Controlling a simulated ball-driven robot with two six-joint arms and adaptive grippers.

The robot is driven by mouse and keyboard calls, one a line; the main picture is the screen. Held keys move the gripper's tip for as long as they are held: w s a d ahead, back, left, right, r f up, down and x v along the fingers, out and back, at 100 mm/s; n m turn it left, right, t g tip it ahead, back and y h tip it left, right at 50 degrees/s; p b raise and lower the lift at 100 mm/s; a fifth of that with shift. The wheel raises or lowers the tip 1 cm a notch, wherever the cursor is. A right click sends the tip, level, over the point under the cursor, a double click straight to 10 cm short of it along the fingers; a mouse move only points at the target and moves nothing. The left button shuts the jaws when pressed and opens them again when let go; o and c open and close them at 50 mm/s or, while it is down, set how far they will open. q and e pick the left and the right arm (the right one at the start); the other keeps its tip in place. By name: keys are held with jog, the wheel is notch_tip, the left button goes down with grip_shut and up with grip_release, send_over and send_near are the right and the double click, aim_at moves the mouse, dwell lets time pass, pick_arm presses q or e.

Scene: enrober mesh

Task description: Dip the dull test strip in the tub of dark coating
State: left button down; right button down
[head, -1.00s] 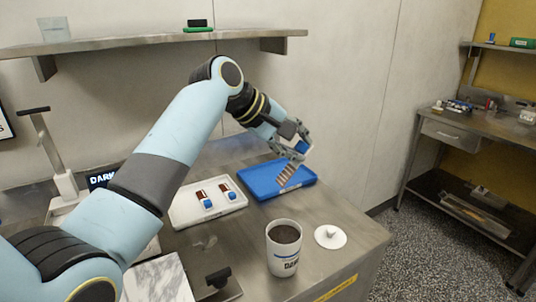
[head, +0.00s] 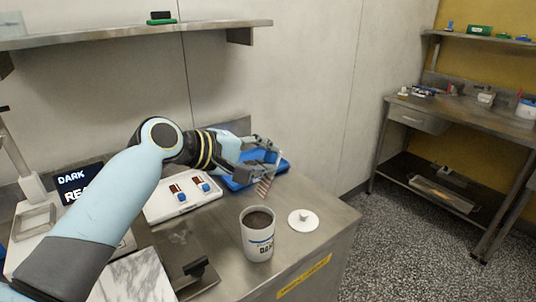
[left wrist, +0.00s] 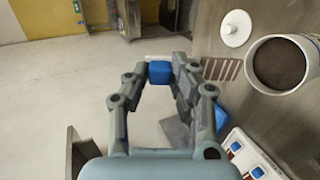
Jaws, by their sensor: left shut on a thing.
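My left gripper (head: 266,157) is shut on the test strip (head: 264,187), holding it by its blue grip block. In the left wrist view the blue block (left wrist: 160,72) sits between the fingertips, and the strip's brown slotted end (left wrist: 222,69) points toward the tub. The strip hangs tilted above the bench, behind the tub and apart from it. The white tub (head: 257,246) stands upright and uncovered on the bench, with dark coating (head: 258,219) inside; it also shows in the left wrist view (left wrist: 283,64). My right gripper is not in view.
A white lid (head: 303,221) lies right of the tub. A blue tray (head: 281,167) is behind my gripper. A white tray (head: 158,213) holds two strips with blue blocks. A marble slab (head: 133,277) and a dark-handled metal plate (head: 172,251) are left of the tub.

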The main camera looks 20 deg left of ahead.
aim_at(267, 178)
pick_arm(q)
jog(key=shift+s+a+f+b, duration=0.1)
jog(key=shift+s+f+b, duration=0.1)
jog(key=shift+f+b, duration=0.2)
jog(key=shift+s+a+f+b, duration=0.15)
jog(key=shift+f+b, duration=0.15)
jog(key=shift+f, duration=0.2)
jog(key=shift+s+a+f+b, duration=0.15)
jog(key=shift+s+f+b, duration=0.15)
jog(key=shift+f, duration=0.35)
jog(key=shift+s+a+f+b, duration=0.15)
jog(key=shift+f+b, duration=0.15)
jog(key=shift+f, duration=0.35)
notch_tip(267, 178, down, 6)
jog(key=s+a+b, duration=0.1)
jog(key=s+b, duration=0.1)
jog(key=b, duration=0.1)
jog(key=shift+a, duration=0.3)
